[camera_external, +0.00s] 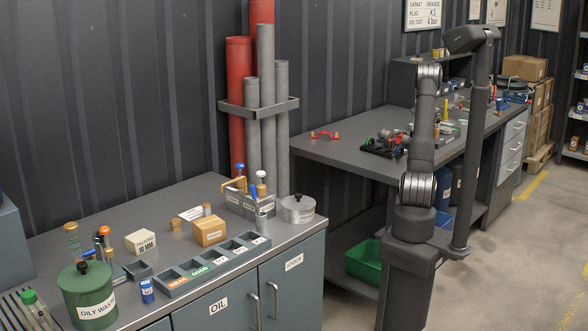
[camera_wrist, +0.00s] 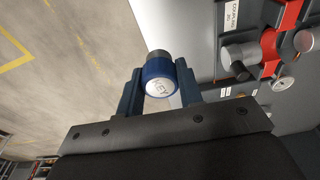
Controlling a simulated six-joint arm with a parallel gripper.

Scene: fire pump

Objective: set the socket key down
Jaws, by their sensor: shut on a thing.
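In the wrist view my gripper (camera_wrist: 160,92) has its two dark blue fingers closed on the sides of the socket key (camera_wrist: 160,78). The key shows as a blue cylinder with a white end face marked KEY and a dark grey tip beyond it. The rest of its length is hidden. It is held in the air, with floor and a grey worktop far behind it. In the external view my arm stands at the right in front of the far bench; I cannot make out the gripper or the key there.
In the wrist view red and grey pump fittings (camera_wrist: 268,50) and a gauge (camera_wrist: 283,83) lie to the right. In the external view the near bench holds a labelled compartment tray (camera_external: 212,266), an oily waste can (camera_external: 88,295) and a lidded round tin (camera_external: 298,209). Grey and red pipes stand behind.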

